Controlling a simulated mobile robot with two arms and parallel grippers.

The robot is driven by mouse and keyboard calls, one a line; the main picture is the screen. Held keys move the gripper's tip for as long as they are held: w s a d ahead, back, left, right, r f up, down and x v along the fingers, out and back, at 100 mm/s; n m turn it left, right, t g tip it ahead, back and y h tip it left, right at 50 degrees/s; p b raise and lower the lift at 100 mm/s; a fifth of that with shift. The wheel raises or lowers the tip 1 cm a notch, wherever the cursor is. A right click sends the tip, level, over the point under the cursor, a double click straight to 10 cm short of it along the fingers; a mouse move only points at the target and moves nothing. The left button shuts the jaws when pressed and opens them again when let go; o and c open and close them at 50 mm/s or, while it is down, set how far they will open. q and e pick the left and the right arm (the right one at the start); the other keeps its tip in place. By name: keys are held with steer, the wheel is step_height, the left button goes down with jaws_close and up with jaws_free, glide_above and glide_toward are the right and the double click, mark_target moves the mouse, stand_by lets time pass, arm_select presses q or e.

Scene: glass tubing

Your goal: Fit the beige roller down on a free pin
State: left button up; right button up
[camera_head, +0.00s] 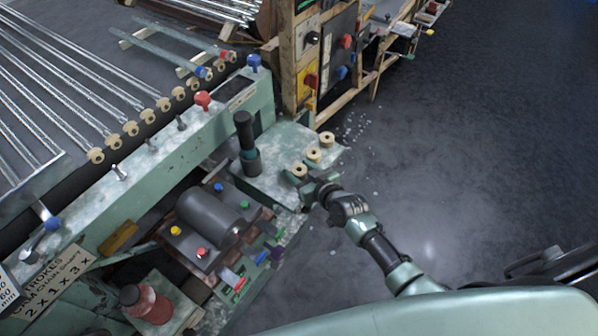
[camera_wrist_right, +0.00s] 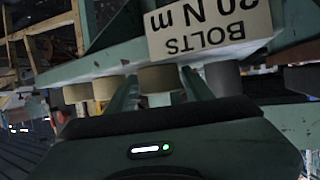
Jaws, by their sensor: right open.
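Beige rollers stand in a short row on the green shelf (camera_head: 275,175) in the head view: a far one (camera_head: 326,139), a middle one (camera_head: 313,155) and a near one (camera_head: 298,170). My right gripper (camera_head: 308,188) is at the near end of this row. In the right wrist view, which looks upside down, its open fingers (camera_wrist_right: 160,92) point toward a beige roller (camera_wrist_right: 157,78) that shows between them. Whether they touch it I cannot tell. More beige rollers (camera_wrist_right: 105,88) line the conveyor edge in the head view (camera_head: 131,128). No clearly free pin can be made out. My left gripper is not seen.
A dark upright cylinder (camera_head: 247,145) stands on the shelf left of the rollers. A grey motor (camera_head: 210,212) with coloured knobs sits below left. A "BOLTS" plate (camera_wrist_right: 208,25) shows in the wrist view. The floor to the right is open.

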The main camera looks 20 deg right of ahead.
steer(key=c, duration=1.1)
steer(key=shift+r, duration=0.1)
